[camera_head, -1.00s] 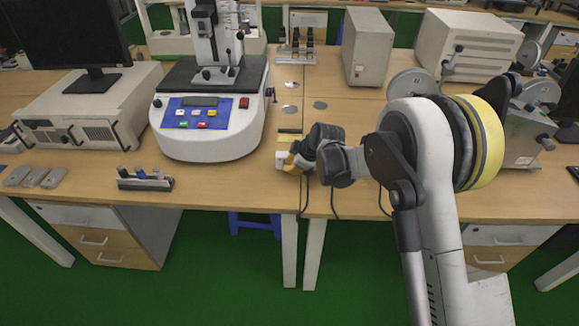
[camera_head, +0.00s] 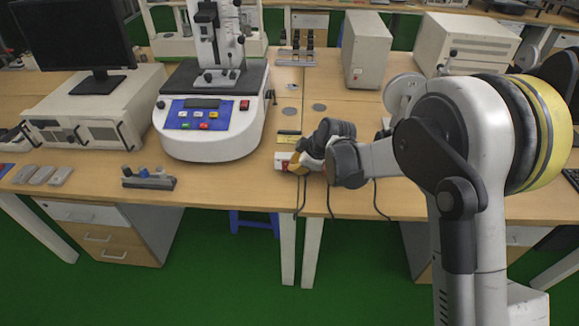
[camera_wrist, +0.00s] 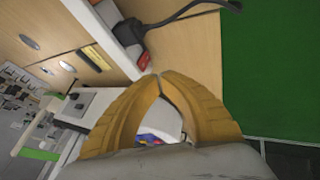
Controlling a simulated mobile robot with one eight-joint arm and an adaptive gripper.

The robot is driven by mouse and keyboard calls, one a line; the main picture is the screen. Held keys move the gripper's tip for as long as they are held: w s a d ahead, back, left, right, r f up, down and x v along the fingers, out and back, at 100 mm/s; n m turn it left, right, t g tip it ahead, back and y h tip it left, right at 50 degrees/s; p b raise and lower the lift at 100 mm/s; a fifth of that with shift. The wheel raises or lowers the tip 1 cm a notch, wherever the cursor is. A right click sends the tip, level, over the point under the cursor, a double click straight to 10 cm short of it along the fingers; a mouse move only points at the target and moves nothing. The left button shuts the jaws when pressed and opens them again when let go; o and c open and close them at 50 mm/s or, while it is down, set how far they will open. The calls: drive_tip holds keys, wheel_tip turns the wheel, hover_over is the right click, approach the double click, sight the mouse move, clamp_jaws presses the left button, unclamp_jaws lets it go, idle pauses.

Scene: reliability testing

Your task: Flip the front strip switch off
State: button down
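A white power strip (camera_wrist: 104,18) runs along the table edge in the wrist view, with a black plug (camera_wrist: 128,32) in it. Its red switch (camera_wrist: 144,61) is at the strip's end, just beyond my fingertips. In the head view the red switch (camera_head: 283,164) shows at the front table edge, left of my gripper (camera_head: 296,166). My gripper's orange fingers (camera_wrist: 158,76) meet at the tips and hold nothing. The tips are close to the switch; I cannot tell whether they touch it or which way the rocker is tilted.
A white test machine (camera_head: 210,135) with a blue panel stands left of the strip. A small block with knobs (camera_head: 148,180) and grey pieces lie near the front edge. A beige box (camera_head: 366,50) stands behind. Black cables (camera_head: 329,200) hang over the edge.

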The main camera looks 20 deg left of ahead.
drive_tip(key=shift+p+v, duration=0.4)
drive_tip(key=shift+v, duration=1.4)
drive_tip(key=shift+w, duration=0.2)
drive_tip(key=s+d+r+m+t+h, duration=0.1)
drive_tip(key=s+d+r+m, duration=0.3)
drive_tip(key=d+r, duration=0.4)
drive_tip(key=s+d+r+m+t+h, duration=0.1)
drive_tip(key=s+d+r+m, duration=0.3)
drive_tip(key=d+r, duration=0.45)
drive_tip(key=s+d+m+t+h, duration=0.1)
drive_tip(key=s+d+m+h, duration=0.2)
drive_tip(key=s+d+m, duration=0.8)
drive_tip(key=s+d, duration=0.8)
drive_tip(key=shift+s+h, duration=0.4)
